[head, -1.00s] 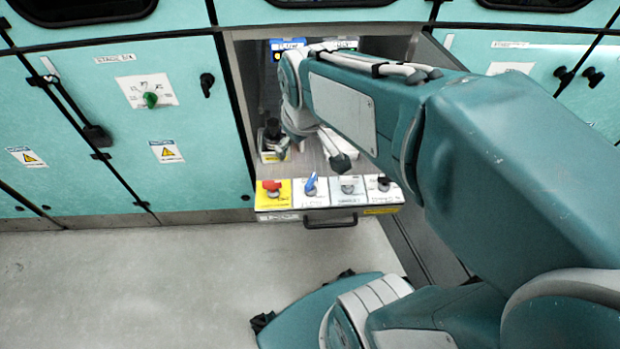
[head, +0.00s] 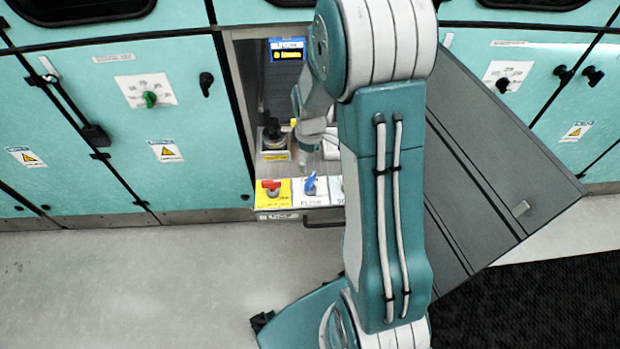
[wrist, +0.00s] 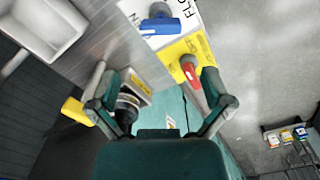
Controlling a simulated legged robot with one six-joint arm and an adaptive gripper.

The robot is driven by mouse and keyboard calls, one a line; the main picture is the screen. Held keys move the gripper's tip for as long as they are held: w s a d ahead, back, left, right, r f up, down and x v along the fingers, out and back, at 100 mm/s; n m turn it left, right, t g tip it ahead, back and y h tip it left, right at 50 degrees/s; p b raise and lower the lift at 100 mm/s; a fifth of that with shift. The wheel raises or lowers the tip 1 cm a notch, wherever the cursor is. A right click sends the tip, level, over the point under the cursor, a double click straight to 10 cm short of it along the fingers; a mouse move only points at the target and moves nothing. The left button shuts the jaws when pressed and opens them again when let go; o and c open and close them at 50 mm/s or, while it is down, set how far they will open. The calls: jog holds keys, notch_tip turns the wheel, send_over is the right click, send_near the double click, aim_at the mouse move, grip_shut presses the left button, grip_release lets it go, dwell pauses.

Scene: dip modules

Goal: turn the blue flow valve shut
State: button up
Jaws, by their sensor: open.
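The blue flow valve (head: 310,184) sits on a white panel labelled FLOW at the front of the pulled-out drawer. It also shows in the wrist view (wrist: 160,22), at the top, with its blue handle lying roughly across the picture. My gripper (wrist: 158,90) is open in the wrist view, its two fingers spread wide. The blue valve lies beyond the fingertips, above the gap between them, with no contact visible. The red valve (wrist: 190,70) on its yellow panel shows close to the right finger. In the head view my arm hides the gripper's fingers at least partly.
The red valve in the head view (head: 271,187) is directly left of the blue one. A black knob (head: 272,133) stands behind on the drawer. A grey cabinet door (head: 490,170) hangs open at right. The floor at left is clear.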

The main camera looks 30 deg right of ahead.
aim_at(310, 179)
notch_tip(310, 179, down, 10)
jog(key=shift+r, duration=0.15)
dwell(0.3)
jog(key=c, duration=1)
